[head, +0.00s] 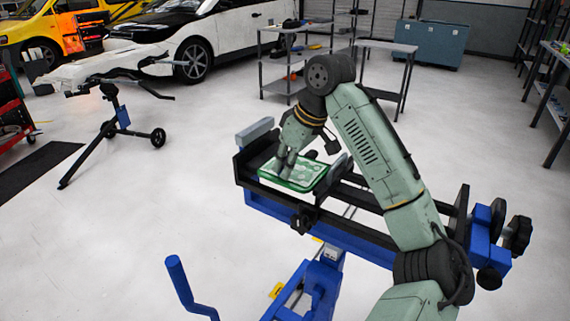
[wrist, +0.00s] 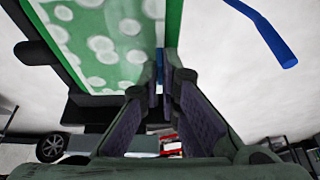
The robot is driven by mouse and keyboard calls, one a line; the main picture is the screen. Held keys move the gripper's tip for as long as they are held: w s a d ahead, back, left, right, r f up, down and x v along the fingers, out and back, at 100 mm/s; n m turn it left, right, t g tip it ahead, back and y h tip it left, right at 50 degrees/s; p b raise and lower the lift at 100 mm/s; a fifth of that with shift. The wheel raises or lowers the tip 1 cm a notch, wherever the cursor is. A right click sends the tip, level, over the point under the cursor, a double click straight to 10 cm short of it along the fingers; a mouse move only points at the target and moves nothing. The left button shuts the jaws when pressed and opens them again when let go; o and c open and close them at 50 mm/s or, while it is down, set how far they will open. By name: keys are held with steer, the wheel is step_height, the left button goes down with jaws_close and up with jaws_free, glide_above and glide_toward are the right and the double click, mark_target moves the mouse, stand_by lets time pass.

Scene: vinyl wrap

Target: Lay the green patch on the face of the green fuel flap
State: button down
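A green, rounded flap (head: 318,187) lies on the black-and-blue stand in the head view, its face covered by a pale blotchy pattern. My gripper (head: 286,172) points down at the flap's left part. In the wrist view, a green surface with white spots (wrist: 118,38) fills the upper left, with a plain green strip along its right edge. I cannot tell the patch apart from the flap's face. My gripper's fingertips (wrist: 166,75) are close together beside the end of that strip. Whether they pinch an edge is hidden.
The blue-and-black clamping stand (head: 375,240) carries the flap. A blue handle (head: 188,283) stands up at the front; a blue bar also shows in the wrist view (wrist: 265,32). Open white floor lies to the left. A wheeled stand (head: 118,112) and metal tables (head: 292,62) are farther back.

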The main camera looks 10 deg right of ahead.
steer(key=shift+f, duration=0.1)
steer(key=c, duration=1.7)
jaws_free()
steer(key=v, duration=1.2)
steer(key=shift+w, duration=0.1)
